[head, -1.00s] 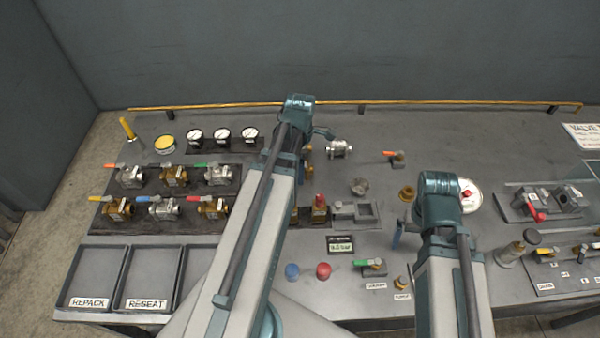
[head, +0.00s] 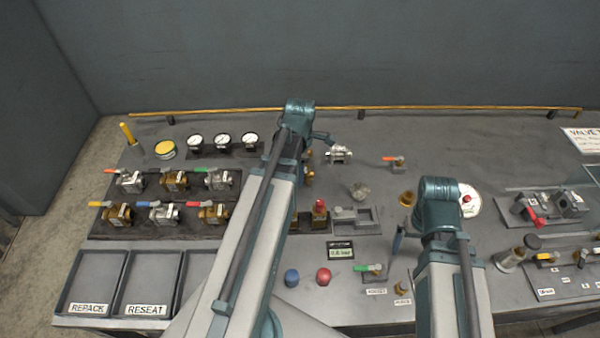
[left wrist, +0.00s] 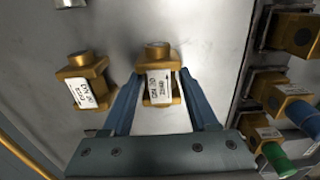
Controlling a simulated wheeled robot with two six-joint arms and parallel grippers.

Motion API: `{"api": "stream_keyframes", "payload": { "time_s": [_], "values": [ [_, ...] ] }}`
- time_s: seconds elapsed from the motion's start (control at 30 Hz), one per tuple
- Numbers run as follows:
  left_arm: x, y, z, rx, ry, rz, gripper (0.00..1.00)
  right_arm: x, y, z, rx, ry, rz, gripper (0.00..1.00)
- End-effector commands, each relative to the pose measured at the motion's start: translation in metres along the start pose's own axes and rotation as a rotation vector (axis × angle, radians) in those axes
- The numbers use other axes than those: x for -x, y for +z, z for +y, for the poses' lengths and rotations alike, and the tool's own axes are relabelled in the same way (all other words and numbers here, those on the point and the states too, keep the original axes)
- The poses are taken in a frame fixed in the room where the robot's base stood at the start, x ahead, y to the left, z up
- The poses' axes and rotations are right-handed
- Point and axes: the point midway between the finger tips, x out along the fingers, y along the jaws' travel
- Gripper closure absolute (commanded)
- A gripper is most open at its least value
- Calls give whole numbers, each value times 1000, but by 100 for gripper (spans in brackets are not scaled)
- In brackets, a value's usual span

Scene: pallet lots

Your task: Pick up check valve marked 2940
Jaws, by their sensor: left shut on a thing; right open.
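In the left wrist view, a brass check valve (left wrist: 158,88) with a white tag reading 2940 stands between the blue fingers of my left gripper (left wrist: 158,78). The gripper is shut on it. A second tagged brass valve (left wrist: 82,84) is just to its left, apart from the fingers. In the head view my left arm hides the held valve and the fingertips. My right gripper (head: 398,238) is open over the bench at right of centre, with mostly one blue finger showing.
A rack of lever-handled valves (head: 172,182) stands at left, behind trays labelled REPACK (head: 88,284) and RESEAT (head: 148,284). A silver valve (head: 339,154) lies right of my left arm. Gauges (head: 222,141) stand at the back left. The bench's back middle is mostly clear.

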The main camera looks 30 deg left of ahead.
Motion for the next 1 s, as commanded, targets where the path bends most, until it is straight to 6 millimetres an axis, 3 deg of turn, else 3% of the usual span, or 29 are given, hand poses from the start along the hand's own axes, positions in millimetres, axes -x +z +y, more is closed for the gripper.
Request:
{"api": "stream_keyframes", "payload": {
  "time_s": [0.27,0.8,1.0],
  "values": [
    [16,0,0,0,0,0,100,15,1,2,0,0,0,0],
    [92,0,0,0,0,0,100,91,5,9,0,0,0,0],
    [101,0,0,0,0,0,100,101,6,10,1,0,0,0]
  ]
}}
